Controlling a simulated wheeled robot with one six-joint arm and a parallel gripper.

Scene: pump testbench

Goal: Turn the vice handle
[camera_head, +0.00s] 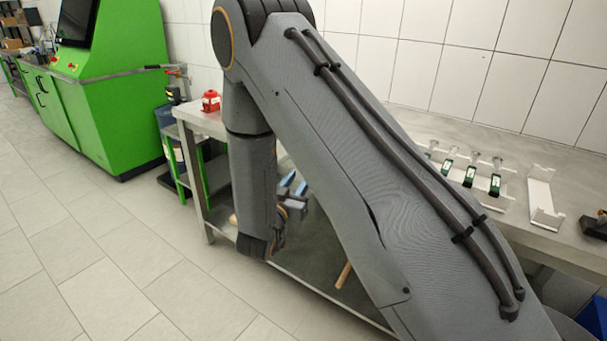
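My arm crosses the middle of the view and bends down in front of the workbench. My gripper (293,184) is at its end, low beside the bench's front edge and partly hidden by my wrist. Its two blue fingers look parallel and apart, with nothing seen between them. I cannot clearly make out a vice handle. A dark, blocky object (594,227) is cut off by the right edge of the picture on the bench; it may be the vice, but I cannot tell. It is far from my gripper.
The workbench (450,128) carries a red object (211,101), a white rack (508,190) with several green-and-black parts, and a white bracket (543,198). A green machine (125,90) stands at the left. The tiled floor at left is clear.

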